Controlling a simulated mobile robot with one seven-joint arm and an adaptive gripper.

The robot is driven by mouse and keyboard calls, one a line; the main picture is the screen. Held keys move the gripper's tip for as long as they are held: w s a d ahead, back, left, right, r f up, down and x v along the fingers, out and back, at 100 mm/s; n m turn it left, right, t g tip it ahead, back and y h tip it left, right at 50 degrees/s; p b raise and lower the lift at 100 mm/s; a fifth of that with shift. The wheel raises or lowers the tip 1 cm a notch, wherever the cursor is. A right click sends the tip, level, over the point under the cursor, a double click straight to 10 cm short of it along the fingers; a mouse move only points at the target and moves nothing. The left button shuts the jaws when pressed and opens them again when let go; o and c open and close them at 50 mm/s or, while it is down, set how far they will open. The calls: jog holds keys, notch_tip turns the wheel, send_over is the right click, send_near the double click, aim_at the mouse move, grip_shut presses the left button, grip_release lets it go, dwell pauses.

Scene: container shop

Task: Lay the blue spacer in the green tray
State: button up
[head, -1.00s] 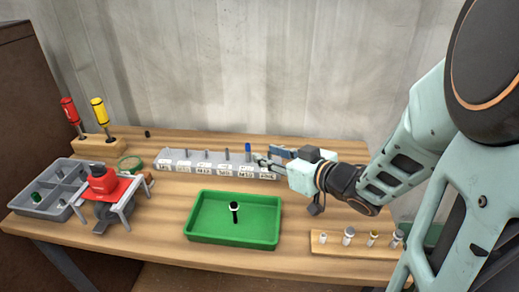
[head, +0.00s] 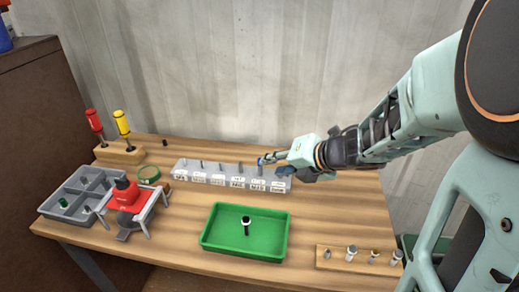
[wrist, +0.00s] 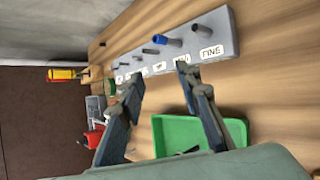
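The blue spacer (head: 260,162) sits on a peg of the grey labelled rack, near its right end. It also shows in the wrist view (wrist: 160,39), beyond the fingertips. My gripper (head: 268,159) is at the rack's right end, close to the spacer in the head view. In the wrist view my gripper (wrist: 160,78) is open, with nothing between its two fingers. The tray is partly hidden by a finger in the wrist view.
The grey rack (head: 178,171) holds a row of pegs. A red-topped stand (head: 124,197) and a grey compartment tray (head: 55,205) are at left. Red and yellow screwdrivers (head: 122,122) stand behind. A wooden strip (head: 330,264) with several small parts lies at front right.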

aim_at(259, 160)
jog(key=shift+w+a+f+n+h, duration=0.25)
jog(key=shift+w+a+f+n, duration=0.4)
jog(key=shift+w+n, duration=0.85)
jog(key=shift+w+a+f+n+h, duration=0.35)
jog(key=shift+w+f+n, duration=0.65)
jog(key=shift+n, duration=0.75)
jog(key=shift+w+a+f+n+h, duration=0.2)
jog(key=shift+w+a+f+n, duration=0.4)
jog(key=shift+w+n, duration=1)
jog(key=shift+s, duration=0.1)
jog(key=shift+r, duration=0.1)
jog(key=shift+c, duration=0.6)
jog(key=c, duration=0.6)
